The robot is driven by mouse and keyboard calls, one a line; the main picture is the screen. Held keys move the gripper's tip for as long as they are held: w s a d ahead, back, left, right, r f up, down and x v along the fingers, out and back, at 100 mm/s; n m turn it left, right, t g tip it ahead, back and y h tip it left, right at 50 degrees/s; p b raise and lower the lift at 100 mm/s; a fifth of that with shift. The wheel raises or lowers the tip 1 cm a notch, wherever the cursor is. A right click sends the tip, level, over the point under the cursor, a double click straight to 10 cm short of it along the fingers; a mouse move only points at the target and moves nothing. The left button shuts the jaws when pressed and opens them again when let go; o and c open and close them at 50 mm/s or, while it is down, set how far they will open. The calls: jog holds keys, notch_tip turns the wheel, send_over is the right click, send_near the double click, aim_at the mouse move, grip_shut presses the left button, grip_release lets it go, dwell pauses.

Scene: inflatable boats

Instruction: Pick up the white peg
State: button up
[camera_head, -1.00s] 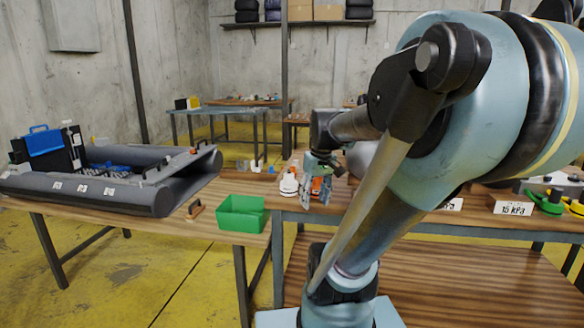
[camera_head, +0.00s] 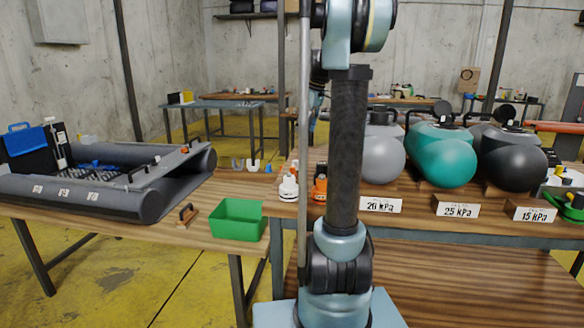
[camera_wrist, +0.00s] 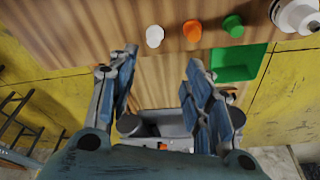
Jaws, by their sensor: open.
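The white peg (camera_wrist: 155,36) stands out as a small white round-topped piece on the wooden table in the wrist view. An orange peg (camera_wrist: 192,30) and a green peg (camera_wrist: 233,25) are in a row to its right. My gripper (camera_wrist: 160,58) is open and empty, its two blue-grey fingers spread wide. The white peg appears just beyond the gap between the fingertips, apart from them. In the head view my gripper is mostly hidden behind my upright arm, and I cannot tell the white peg surely among the small white pieces there.
A green bin (camera_head: 238,220) sits at the table's front edge. A grey inflatable boat (camera_head: 110,190) lies to its left. A white valve piece (camera_head: 289,187) and an orange one (camera_head: 319,190) stand beside my arm. Grey, teal (camera_head: 443,155) and black tanks stand to the right.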

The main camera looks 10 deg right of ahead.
jog(key=w, duration=0.1)
send_over(295, 161)
jog(key=d, duration=0.2)
jog(key=x, duration=0.3)
jog(key=s+d+x, duration=0.1)
jog(key=x, duration=0.6)
jog(key=shift+s+d+f, duration=0.25)
jog(key=shift+s+f, duration=0.1)
jog(key=shift+f, duration=0.05)
jog(key=shift+x, duration=3.15)
jog(key=c, duration=0.8)
